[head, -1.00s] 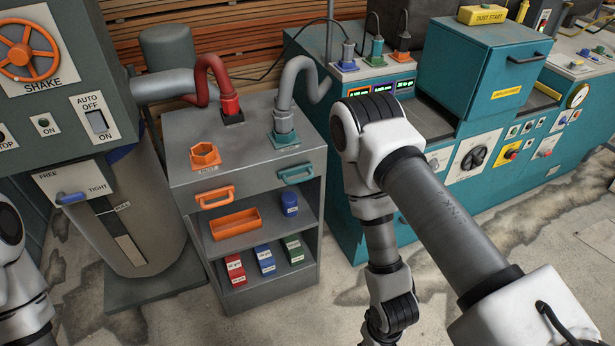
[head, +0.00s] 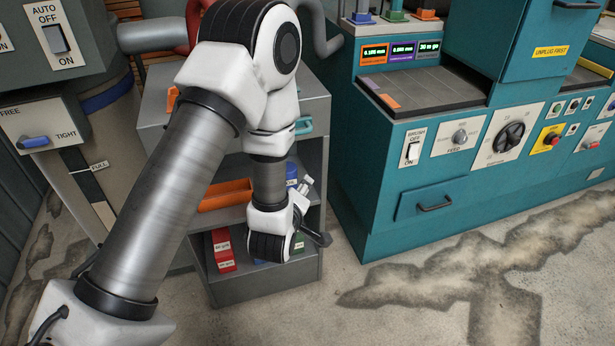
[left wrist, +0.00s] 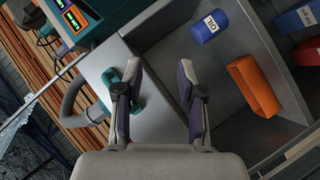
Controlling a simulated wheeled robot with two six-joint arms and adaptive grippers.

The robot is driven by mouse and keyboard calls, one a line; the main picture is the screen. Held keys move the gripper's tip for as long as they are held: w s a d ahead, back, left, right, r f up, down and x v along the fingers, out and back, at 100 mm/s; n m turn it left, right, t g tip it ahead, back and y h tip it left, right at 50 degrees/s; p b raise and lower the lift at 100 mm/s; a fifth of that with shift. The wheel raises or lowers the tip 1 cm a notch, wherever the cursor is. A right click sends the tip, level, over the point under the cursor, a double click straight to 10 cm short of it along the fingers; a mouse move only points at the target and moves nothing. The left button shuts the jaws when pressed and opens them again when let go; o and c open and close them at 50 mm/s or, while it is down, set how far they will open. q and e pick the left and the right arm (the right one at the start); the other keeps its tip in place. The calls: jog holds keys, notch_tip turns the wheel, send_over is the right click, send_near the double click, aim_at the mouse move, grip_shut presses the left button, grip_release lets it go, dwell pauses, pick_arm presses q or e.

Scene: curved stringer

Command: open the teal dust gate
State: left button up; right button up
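My right gripper is not in view.
The cart's shelves hold an orange tray (left wrist: 254,86), a blue oil can (left wrist: 209,26) and coloured boxes (head: 222,250). A grey hose (left wrist: 75,98) rises from the cart top. A teal machine (head: 375,215) stands to the right. Stained floor in front is clear.

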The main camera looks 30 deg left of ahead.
pick_arm(q)
jog(key=w+a+r+n+t+y+b, duration=0.1)
jog(key=w+a+r+n+b, duration=0.1)
jog(key=w, duration=0.1)
jog(key=w+a+r+n+t+y+b, duration=0.1)
jog(key=w+a+r+n+y, duration=0.1)
jog(key=w+r+n, duration=0.1)
jog(key=w+a+r+n+t+y+b, duration=0.1)
jog(key=w+a+r+n+t+b, duration=0.1)
jog(key=w+a+r, duration=0.1)
jog(key=shift+b, duration=0.3)
grip_shut()
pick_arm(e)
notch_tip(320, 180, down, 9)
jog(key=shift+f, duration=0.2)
